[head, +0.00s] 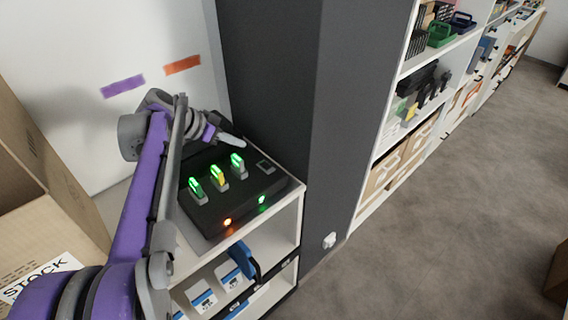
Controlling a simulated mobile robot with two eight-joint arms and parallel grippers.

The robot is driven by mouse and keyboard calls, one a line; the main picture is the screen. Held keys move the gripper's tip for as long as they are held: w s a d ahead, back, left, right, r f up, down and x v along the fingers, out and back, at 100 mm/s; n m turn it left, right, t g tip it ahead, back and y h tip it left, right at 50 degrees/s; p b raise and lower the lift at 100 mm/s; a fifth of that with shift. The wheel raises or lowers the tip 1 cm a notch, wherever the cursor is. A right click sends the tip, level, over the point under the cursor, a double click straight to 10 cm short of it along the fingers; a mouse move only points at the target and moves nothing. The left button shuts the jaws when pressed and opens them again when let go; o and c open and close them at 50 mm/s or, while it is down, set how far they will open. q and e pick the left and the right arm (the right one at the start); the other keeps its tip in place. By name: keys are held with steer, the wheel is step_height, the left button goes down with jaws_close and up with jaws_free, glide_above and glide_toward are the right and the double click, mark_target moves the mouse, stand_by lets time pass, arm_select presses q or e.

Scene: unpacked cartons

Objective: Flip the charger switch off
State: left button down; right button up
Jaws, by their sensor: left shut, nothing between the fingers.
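The charger (245,205) is a dark box on top of a white shelf unit. Several slots on it hold upright batteries with glowing green tops. An orange light (228,222) and a green light (263,199) glow on its front edge. A small rectangular switch (265,166) is at the right end of its top. My left gripper (240,142) is shut and empty, just behind and above the charger's back edge, left of the switch. I cannot tell whether the fingertips touch anything. My right gripper is out of view.
A cardboard carton marked STOCK (50,225) stands at the left. A dark pillar (290,90) rises right behind the charger. Labelled bins (203,299) sit on the shelf below. Stocked shelves (400,140) line the right, with open floor (440,220) beside them.

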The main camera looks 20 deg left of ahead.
arm_select(q)
steer(key=shift+s+r, duration=0.1)
steer(key=shift+r, duration=0.05)
glide_above(266, 165)
steer(key=s, duration=0.1)
steer(key=f, duration=0.7)
steer(key=shift+s+a+f, duration=0.15)
steer(key=shift+a+f, duration=0.15)
step_height(266, 165, down, 2)
steer(key=shift+s+f, duration=0.1)
steer(key=shift+f, duration=0.05)
steer(key=shift+s+d+f, duration=0.1)
steer(key=shift+f, duration=0.5)
